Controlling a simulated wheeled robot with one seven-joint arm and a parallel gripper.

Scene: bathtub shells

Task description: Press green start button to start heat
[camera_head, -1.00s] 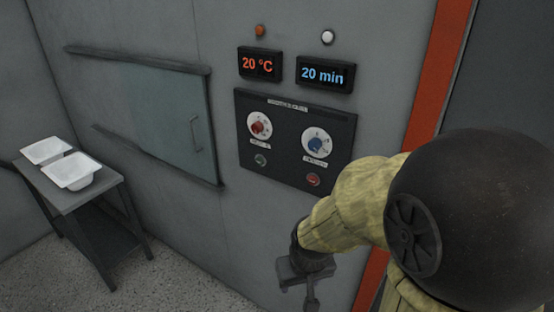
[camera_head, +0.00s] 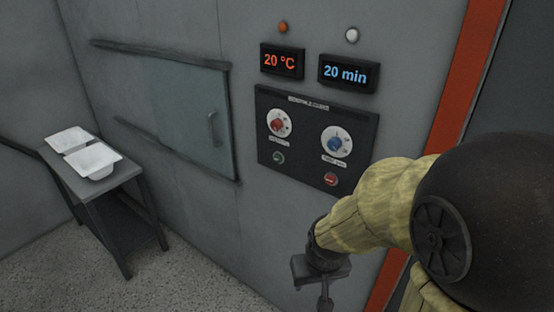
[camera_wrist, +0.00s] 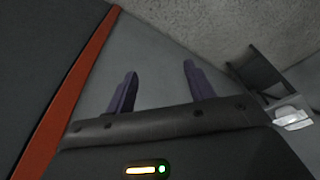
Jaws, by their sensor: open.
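The green start button (camera_head: 278,158) is at the lower left of the dark control panel (camera_head: 300,175) on the grey wall, below the red knob (camera_head: 279,124). The red button (camera_head: 330,179) is at the panel's lower right, below the blue knob (camera_head: 336,142). My gripper (camera_head: 325,300) hangs low in front of the wall, below the panel and apart from it. In the wrist view its two fingers (camera_wrist: 157,88) are spread with nothing between them. The panel does not show in the wrist view.
Displays above the panel read 20 °C (camera_head: 282,62) and 20 min (camera_head: 346,73). A sliding door (camera_head: 185,110) is left of the panel. A small table (camera_head: 112,180) holds two white shells (camera_head: 92,160) at the left. An orange-red strip (camera_head: 462,80) runs right of the panel.

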